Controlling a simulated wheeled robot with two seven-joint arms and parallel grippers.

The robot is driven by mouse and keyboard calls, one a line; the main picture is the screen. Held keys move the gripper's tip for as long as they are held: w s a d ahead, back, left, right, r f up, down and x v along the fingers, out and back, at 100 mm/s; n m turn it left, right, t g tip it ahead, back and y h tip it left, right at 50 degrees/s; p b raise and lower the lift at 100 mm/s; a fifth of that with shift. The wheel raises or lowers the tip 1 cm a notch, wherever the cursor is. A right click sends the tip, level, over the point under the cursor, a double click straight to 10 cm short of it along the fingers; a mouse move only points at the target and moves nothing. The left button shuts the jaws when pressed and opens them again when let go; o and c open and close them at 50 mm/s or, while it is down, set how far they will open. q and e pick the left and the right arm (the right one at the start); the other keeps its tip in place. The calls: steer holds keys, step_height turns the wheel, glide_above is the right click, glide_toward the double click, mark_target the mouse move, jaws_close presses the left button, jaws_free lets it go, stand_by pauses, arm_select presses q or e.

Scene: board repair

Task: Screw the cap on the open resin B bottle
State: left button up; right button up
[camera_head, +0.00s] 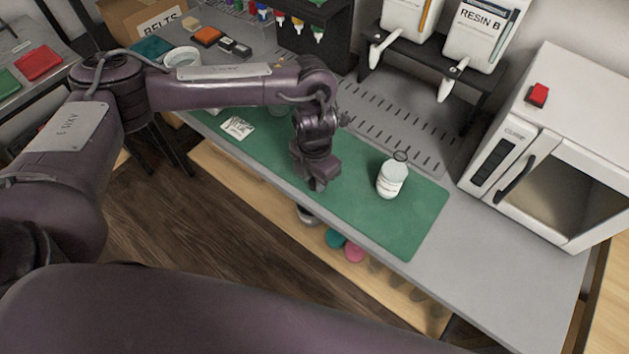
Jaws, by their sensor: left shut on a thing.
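A pale, white-labelled bottle (391,180) stands upright on the green mat (425,215), right of the middle of the picture. A dark ring shows at its top, and no cap is visible on it. My left gripper (318,186) points down over the mat's front edge, left of the bottle and apart from it. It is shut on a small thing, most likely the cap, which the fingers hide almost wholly. My right gripper is not in view.
A dispenser labelled RESIN B (481,38) hangs on a black stand behind the bottle. A white curing oven (555,150) with a red button stands at the right. A white card (238,128) lies on the mat's left part. The mat around the bottle is clear.

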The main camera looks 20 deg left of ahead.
mark_target(314, 182)
arm_select(q)
steer(key=shift+r, duration=0.55)
step_height(314, 182, up, 19)
steer(key=p, duration=0.2)
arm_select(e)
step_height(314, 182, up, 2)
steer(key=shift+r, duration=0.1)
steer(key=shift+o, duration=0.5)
